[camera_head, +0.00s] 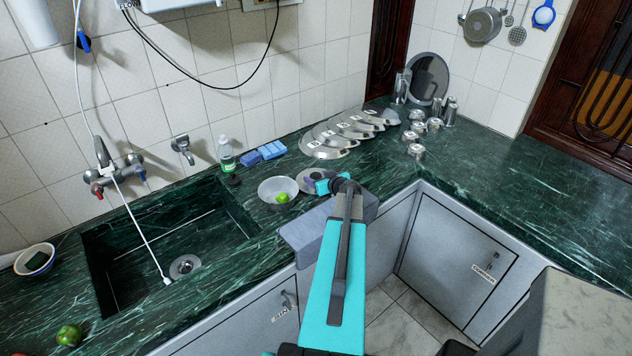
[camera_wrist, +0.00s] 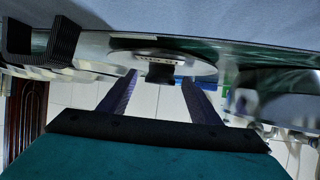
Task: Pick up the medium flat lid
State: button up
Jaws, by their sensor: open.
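A flat round metal lid (camera_head: 306,177) lies on the green counter just right of the metal bowl; it looks like the medium flat lid, but I cannot read its size. In the wrist view the lid (camera_wrist: 200,68) appears inverted, with a dark knob (camera_wrist: 160,73) near its middle. My gripper (camera_wrist: 159,78) is open, its two fingers apart on either side of the knob in that picture. I cannot tell whether they touch the lid. In the head view my gripper (camera_head: 322,186) is at the lid's right side and hides part of it.
The bowl (camera_head: 266,189) with a green fruit (camera_head: 282,198) stands close to the lid. Several labelled lids (camera_head: 328,152) overlap behind. Blue sponges (camera_head: 271,150) and a bottle (camera_head: 226,153) stand near the wall.

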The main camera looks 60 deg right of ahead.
aim_at(317, 178)
jog(key=c, duration=1.2)
jog(key=shift+o, duration=0.2)
jog(key=shift+r, duration=0.15)
notch_tip(317, 178, up, 10)
jog(key=b, duration=0.3)
jog(key=shift+b, duration=0.3)
